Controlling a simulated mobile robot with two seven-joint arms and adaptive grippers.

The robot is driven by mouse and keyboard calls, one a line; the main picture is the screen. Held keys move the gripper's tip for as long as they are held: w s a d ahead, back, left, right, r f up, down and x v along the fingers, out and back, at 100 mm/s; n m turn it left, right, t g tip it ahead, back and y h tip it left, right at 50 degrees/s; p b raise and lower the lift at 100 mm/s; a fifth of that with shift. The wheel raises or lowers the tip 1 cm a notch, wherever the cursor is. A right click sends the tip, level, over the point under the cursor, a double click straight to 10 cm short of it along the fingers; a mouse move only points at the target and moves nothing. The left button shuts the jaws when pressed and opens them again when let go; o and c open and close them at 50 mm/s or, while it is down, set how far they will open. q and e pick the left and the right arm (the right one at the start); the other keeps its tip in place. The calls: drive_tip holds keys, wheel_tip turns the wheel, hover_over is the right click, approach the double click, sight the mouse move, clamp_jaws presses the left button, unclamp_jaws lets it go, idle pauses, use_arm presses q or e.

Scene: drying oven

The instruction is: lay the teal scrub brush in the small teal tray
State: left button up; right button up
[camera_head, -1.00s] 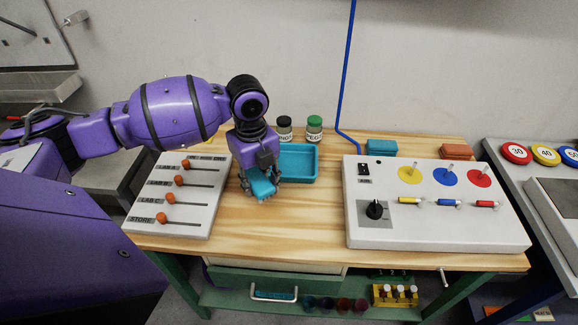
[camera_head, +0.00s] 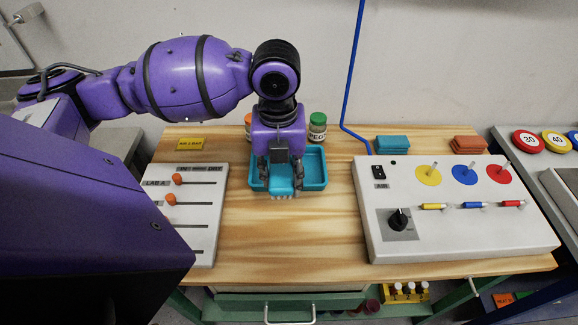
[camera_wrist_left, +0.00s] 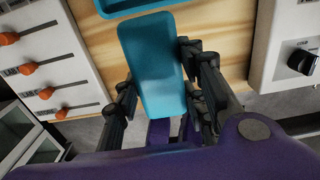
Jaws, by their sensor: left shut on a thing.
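The teal scrub brush (camera_head: 281,182) is held in my left gripper (camera_head: 281,178), which is shut on it. In the head view the brush covers the front left part of the small teal tray (camera_head: 315,167), and pale bristles show at its lower edge. In the left wrist view the brush (camera_wrist_left: 152,65) lies between the fingers of the left gripper (camera_wrist_left: 160,85), and the tray's edge (camera_wrist_left: 130,8) shows beyond its far end. The head view does not show clearly how high the brush is above the tray. My right gripper is out of view.
A slider board (camera_head: 195,215) stands left of the tray and a control panel (camera_head: 455,205) right of it. A green-lidded jar (camera_head: 317,128) stands behind the tray. Teal (camera_head: 392,143) and orange (camera_head: 468,144) blocks lie at the back. The wood in front of the tray is clear.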

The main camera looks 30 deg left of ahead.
use_arm(q)
drive_tip(key=w+a+f, duration=0.4)
drive_tip(key=w, duration=0.1)
drive_tip(key=w+a+f, duration=0.4)
drive_tip(key=w+f, duration=0.1)
drive_tip(key=shift+a+f+b, duration=0.2)
drive_tip(key=shift+a+b, duration=0.1)
drive_tip(key=shift+a, duration=0.1)
drive_tip(key=shift+a+f, duration=0.1)
drive_tip(key=shift+f, duration=0.1)
drive_tip(key=shift+w+f, duration=0.1)
drive_tip(key=shift+f, duration=1.6)
drive_tip(key=o, duration=0.7)
drive_tip(key=shift+f, duration=0.1)
drive_tip(key=o, duration=0.4)
wheel_tip(320, 180, up, 12)
drive_tip(key=shift+r, duration=0.25)
